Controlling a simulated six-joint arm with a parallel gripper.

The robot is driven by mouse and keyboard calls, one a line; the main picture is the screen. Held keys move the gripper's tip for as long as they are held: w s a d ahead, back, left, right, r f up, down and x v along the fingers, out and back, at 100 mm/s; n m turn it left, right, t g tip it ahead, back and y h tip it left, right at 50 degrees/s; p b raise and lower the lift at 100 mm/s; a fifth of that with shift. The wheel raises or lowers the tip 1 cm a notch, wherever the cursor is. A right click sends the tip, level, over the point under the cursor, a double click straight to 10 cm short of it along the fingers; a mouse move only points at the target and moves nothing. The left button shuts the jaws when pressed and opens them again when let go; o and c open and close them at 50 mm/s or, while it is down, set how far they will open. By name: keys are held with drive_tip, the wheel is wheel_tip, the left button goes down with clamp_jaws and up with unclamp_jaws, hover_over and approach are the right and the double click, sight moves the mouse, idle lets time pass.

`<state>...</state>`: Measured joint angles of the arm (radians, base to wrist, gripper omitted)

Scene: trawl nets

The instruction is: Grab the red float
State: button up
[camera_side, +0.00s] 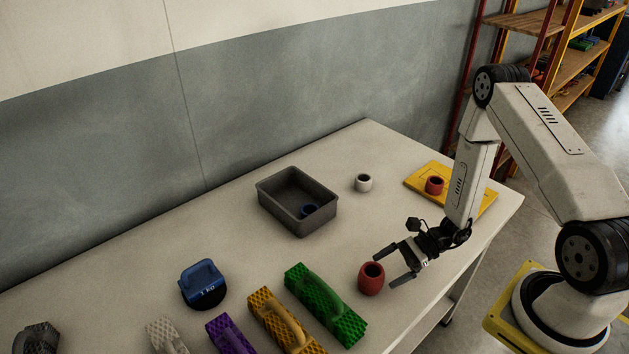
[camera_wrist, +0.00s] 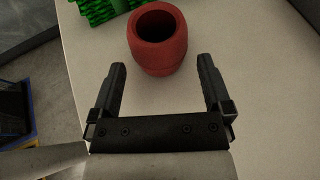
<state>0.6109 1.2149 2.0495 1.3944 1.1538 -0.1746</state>
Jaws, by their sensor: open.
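A red float (camera_side: 371,279), barrel-shaped with a dark hole in its top, stands upright on the pale table near its front edge. It also shows in the wrist view (camera_wrist: 158,46), just beyond the fingertips and roughly centred between them. My gripper (camera_side: 389,268) is open and empty. Its two fingers (camera_wrist: 162,76) point at the float from the right in the side view, with a small gap to it in the wrist view. A second, smaller-looking red float (camera_side: 435,185) stands on a yellow plate (camera_side: 484,208) at the back right.
A green net block (camera_side: 325,305) lies close left of the float, with yellow (camera_side: 285,322) and purple (camera_side: 231,336) ones beyond. A white float (camera_side: 363,183) and blue weight (camera_side: 203,284) stand apart. The table's middle is clear.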

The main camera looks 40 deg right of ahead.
sight(359, 286)
drive_tip(key=shift+x, duration=2.7)
drive_tip(key=shift+f, duration=0.2)
drive_tip(key=shift+c, duration=0.2)
drive_tip(key=c, duration=0.9)
drive_tip(key=shift+c, duration=0.2)
drive_tip(key=shift+d+r, duration=0.1)
drive_tip(key=shift+r, duration=0.05)
drive_tip(key=shift+r, duration=4.9)
